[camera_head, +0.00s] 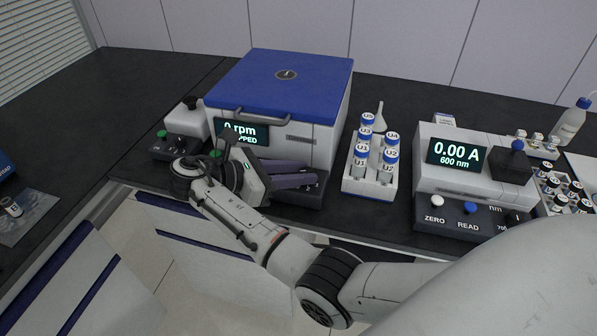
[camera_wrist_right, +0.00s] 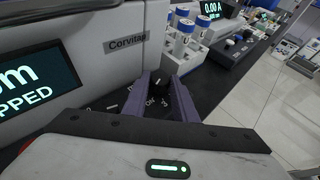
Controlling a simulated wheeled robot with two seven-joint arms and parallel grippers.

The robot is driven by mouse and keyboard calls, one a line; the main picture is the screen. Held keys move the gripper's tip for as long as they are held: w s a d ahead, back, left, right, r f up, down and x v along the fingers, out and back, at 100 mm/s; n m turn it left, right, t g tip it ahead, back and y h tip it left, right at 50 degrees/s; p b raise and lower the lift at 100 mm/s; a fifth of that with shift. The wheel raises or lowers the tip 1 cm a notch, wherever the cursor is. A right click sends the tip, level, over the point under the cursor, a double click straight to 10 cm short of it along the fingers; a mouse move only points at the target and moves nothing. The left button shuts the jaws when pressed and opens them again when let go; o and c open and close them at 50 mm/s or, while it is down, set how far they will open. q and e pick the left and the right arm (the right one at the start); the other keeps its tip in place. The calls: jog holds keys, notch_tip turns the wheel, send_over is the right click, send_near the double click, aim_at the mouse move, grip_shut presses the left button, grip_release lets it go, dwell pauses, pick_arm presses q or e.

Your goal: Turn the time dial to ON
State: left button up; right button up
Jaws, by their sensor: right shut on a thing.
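The centrifuge (camera_head: 300,85) has a blue lid, shut, and a screen (camera_head: 242,132) that reads 0 rpm and, partly covered, a word ending in "PPED". Its dark control panel (camera_head: 318,196) runs along the front base. My right gripper (camera_head: 312,174) reaches over the right end of this panel, its purple fingers pointing right. In the right wrist view the fingers (camera_wrist_right: 159,84) stand on both sides of the small dark time dial (camera_wrist_right: 157,90), shut on it. My left gripper is not in view.
A white rack (camera_head: 370,186) of blue-capped tubes stands just right of the centrifuge. Farther right is a photometer (camera_head: 470,170) reading 0.00 A. A small device with a green knob (camera_head: 177,146) sits at the left. The bench at far left is mostly clear.

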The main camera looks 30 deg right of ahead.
jog(key=shift+d+f, duration=0.1)
jog(key=o, duration=1)
jog(key=shift+o, duration=0.2)
